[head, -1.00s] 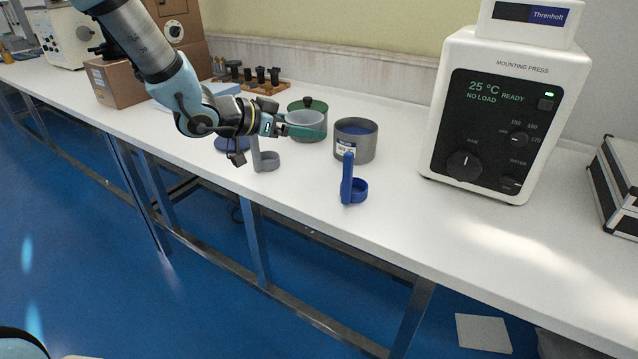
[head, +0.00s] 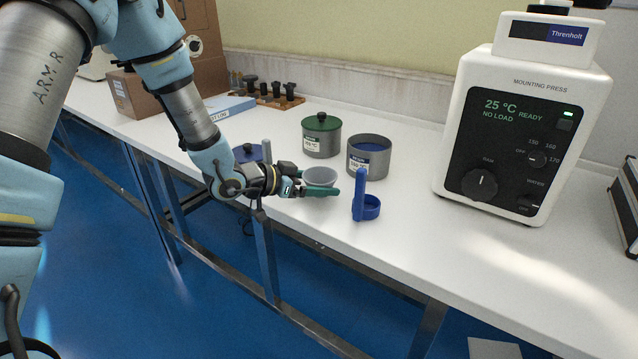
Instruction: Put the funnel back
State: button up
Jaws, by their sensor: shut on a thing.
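My gripper (head: 322,190), with green fingers, is shut on the pale grey funnel (head: 321,175). It holds the funnel near the bench's front edge, left of the blue holder. The blue holder (head: 369,207) has an upright post and a ring that looks empty. A grey holder (head: 267,150) shows only its post behind my gripper; its ring is hidden. Whether the funnel touches anything below cannot be told.
An open grey can (head: 368,160) with blue contents and a green-lidded can (head: 321,138) stand behind the funnel. A blue lid (head: 246,153) lies left. The mounting press (head: 525,120) stands right. The bench between blue holder and press is clear.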

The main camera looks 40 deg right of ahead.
jog(key=shift+f, duration=0.15)
jog(key=o, duration=1.1)
jog(key=shift+c, duration=0.2)
jog(key=shift+r, duration=0.3)
jog(key=v, duration=1.2)
jog(key=shift+b, duration=0.35)
jog(key=shift+w+f, duration=0.1)
jog(key=shift+f, duration=0.05)
